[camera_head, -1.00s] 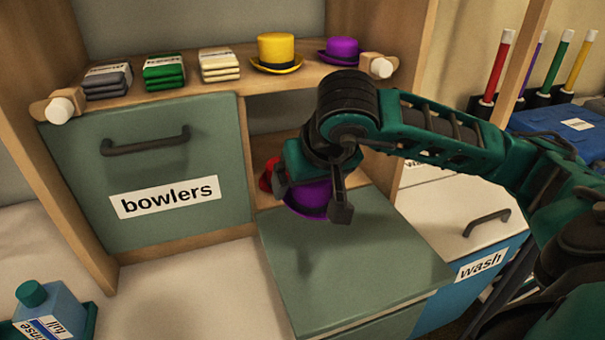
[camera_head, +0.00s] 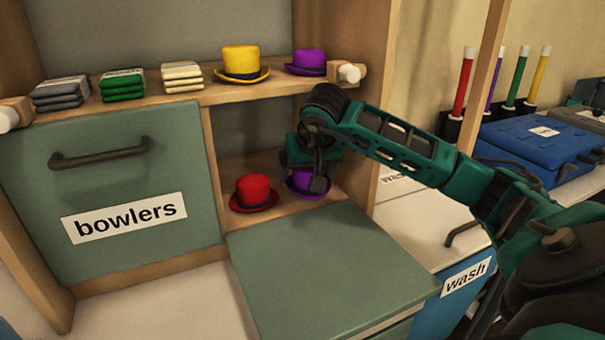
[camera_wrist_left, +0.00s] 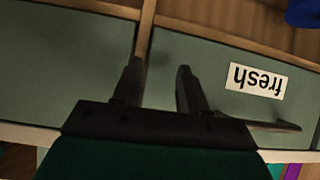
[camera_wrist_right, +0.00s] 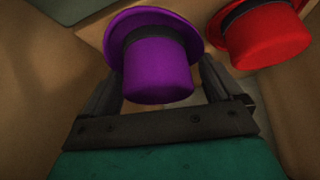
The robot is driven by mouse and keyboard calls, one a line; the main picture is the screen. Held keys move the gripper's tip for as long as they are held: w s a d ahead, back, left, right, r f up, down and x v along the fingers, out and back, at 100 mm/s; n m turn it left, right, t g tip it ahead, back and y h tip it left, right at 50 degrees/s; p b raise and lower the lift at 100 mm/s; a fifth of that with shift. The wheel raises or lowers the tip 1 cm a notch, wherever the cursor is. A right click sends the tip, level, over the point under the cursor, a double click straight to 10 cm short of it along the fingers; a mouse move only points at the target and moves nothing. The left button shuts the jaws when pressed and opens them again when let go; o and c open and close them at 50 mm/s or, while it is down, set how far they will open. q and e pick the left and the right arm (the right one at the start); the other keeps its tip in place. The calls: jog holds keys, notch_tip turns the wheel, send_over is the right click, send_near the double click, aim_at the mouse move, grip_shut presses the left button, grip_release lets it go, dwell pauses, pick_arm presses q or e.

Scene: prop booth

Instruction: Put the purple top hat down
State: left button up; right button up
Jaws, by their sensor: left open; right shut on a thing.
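The purple top hat (camera_head: 297,183), with a dark band, is in my right gripper (camera_head: 318,184) inside the open right compartment. The right wrist view shows the hat (camera_wrist_right: 158,72) between the two fingers, its brim beyond them. I cannot tell whether the brim touches the compartment floor. A red hat (camera_head: 253,192) stands on that floor just left of it; it also shows in the right wrist view (camera_wrist_right: 262,38). My left gripper (camera_wrist_left: 158,68) is open and empty in front of a panel labelled "fresh" (camera_wrist_left: 255,82); it is out of the head view.
A green flap (camera_head: 330,265) lies folded out before the compartment. The closed "bowlers" door (camera_head: 110,165) is to its left. The shelf above (camera_head: 215,90) holds folded cloths, a yellow hat (camera_head: 241,62) and another purple hat (camera_head: 308,61). A wooden side wall stands close right of the gripper.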

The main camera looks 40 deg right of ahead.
aim_at(304, 170)
jog(key=w+d+f, duration=0.1)
jog(key=w+f, duration=0.1)
jog(key=w, duration=0.1)
jog(key=shift+d+f, duration=0.2)
jog(key=shift+d, duration=0.15)
jog(key=shift+s, duration=0.1)
jog(key=o, duration=0.7)
jog(key=shift+f, duration=0.1)
jog(key=shift+s+a+r, duration=0.1)
jog(key=shift+s+r, duration=0.05)
jog(key=shift+r, duration=0.35)
jog(key=v, duration=0.4)
jog(key=shift+s+a+r, duration=0.15)
jog(key=shift+s+r, duration=0.05)
jog(key=shift+s, duration=0.15)
jog(key=s+a, duration=0.2)
jog(key=s, duration=0.1)
jog(key=s+a, duration=0.1)
jog(key=s, duration=0.2)
jog(key=s+a, duration=0.2)
jog(key=s, duration=0.2)
jog(key=shift+a+f, duration=0.15)
jog(key=shift+a, duration=0.15)
